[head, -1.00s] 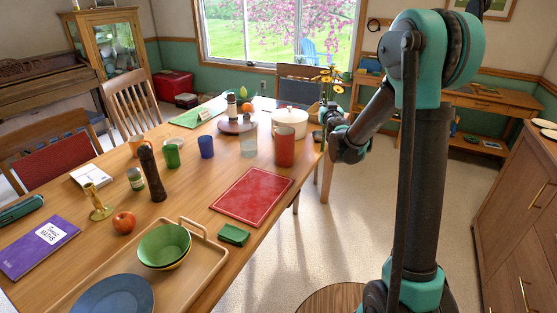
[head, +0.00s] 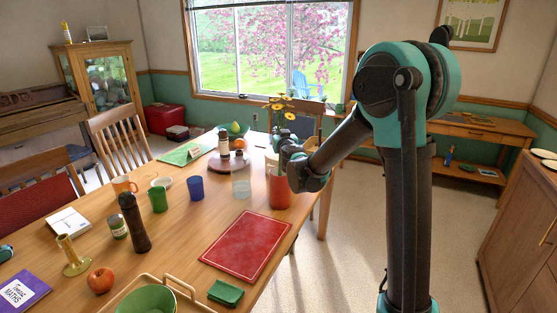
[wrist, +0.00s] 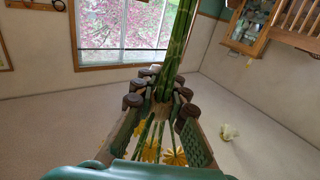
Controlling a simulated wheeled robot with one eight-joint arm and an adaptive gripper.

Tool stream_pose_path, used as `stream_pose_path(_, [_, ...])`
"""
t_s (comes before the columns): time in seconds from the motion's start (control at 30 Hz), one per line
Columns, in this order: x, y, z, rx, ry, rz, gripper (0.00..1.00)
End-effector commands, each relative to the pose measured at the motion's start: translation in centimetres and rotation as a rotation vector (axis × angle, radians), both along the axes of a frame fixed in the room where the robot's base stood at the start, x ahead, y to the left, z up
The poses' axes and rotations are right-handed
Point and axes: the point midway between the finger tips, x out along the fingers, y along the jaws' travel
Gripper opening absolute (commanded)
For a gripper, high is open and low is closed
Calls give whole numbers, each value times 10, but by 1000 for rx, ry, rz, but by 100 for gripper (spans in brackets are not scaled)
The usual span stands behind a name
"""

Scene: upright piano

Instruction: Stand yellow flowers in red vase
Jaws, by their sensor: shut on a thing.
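The yellow flowers (head: 280,104) show above my gripper in the head view, heads up. My gripper (head: 281,138) is shut on their green stems; the stems (wrist: 176,45) also pass between the fingers (wrist: 158,88) in the wrist view, with the yellow heads (wrist: 152,152) at the bottom of that picture. The red vase (head: 281,192) stands upright on the table's right side. My wrist covers part of its upper right, and its mouth is hidden. My gripper appears above or behind the vase; the gap and the stems' lower ends cannot be made out.
The wooden table (head: 185,240) also holds a clear glass (head: 241,187), a blue cup (head: 196,188), a green cup (head: 158,199) and a red mat (head: 246,245). A round tray (head: 229,164) with bottles stands behind. A chair stands beyond the table. Open floor (head: 350,225) lies right.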

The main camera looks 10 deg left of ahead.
Motion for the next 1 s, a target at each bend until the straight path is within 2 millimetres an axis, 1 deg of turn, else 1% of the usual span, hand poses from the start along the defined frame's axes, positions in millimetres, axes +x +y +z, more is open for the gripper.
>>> stream_pose_path(0.03, [1, 0, -13, 0, 0, 0, 0])
stream_pose_path(0.1, [1, 0, -29, 0, 0, 0, 0])
stream_pose_path(0.2, [1, 0, -48, 0, 0, 0, 0])
stream_pose_path(0.3, [1, 0, -60, 0, 0, 0, 0])
stream_pose_path(0.53, [1, 0, -73, 0, 0, 0, 0])
stream_pose_path(0.8, [0, 0, -103, 0, 0, 0, 0])
stream_pose_path(1.0, [0, 0, -104, 0, 0, 0, 0])
